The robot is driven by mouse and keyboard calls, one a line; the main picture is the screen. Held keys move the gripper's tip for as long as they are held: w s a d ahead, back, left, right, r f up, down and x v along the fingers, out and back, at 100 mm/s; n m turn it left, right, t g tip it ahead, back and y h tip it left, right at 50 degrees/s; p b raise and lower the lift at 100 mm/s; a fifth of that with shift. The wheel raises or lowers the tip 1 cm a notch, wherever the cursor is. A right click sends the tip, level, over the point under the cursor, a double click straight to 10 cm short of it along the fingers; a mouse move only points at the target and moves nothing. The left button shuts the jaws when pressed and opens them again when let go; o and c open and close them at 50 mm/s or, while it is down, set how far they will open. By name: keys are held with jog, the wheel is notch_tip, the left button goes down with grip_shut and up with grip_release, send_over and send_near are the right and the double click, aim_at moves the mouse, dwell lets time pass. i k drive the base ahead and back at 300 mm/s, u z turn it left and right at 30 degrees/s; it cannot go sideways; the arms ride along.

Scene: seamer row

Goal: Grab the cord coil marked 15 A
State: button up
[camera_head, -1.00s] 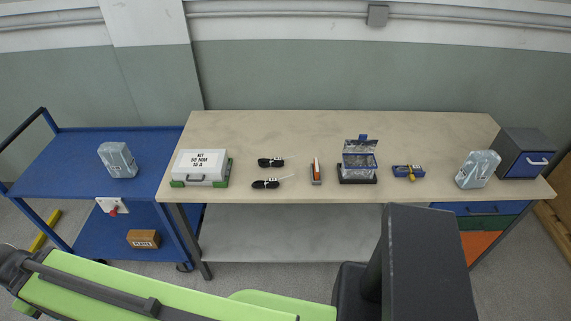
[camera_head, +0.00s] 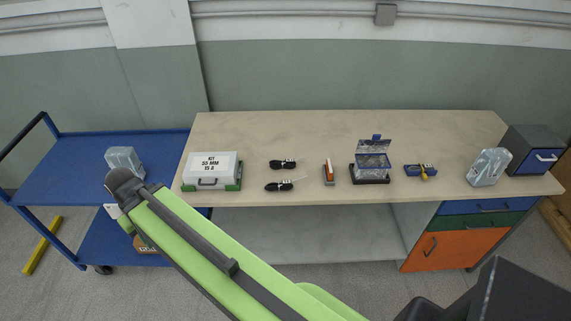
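Two black cord coils lie on the beige workbench, one behind the other. The rear coil (camera_head: 282,164) and the front coil (camera_head: 279,186) each show small white markings, too small to read. A thin pale strand runs right from the front coil. My green arm reaches from the bottom up to the left and ends in a dark joint in front of the blue cart. My gripper does not show, and nothing of mine touches the coils.
A white and green case (camera_head: 211,170) marked KIT stands left of the coils. An orange tool (camera_head: 328,172), a clear-lidded blue box (camera_head: 373,160) and a blue and yellow item (camera_head: 420,171) stand right. The workbench (camera_head: 300,130) is clear behind. A blue cart (camera_head: 75,150) stands left.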

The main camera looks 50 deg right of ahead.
aim_at(289, 163)
jog(key=u, duration=0.05)
jog(key=i, duration=1)
jog(key=z, duration=0.05)
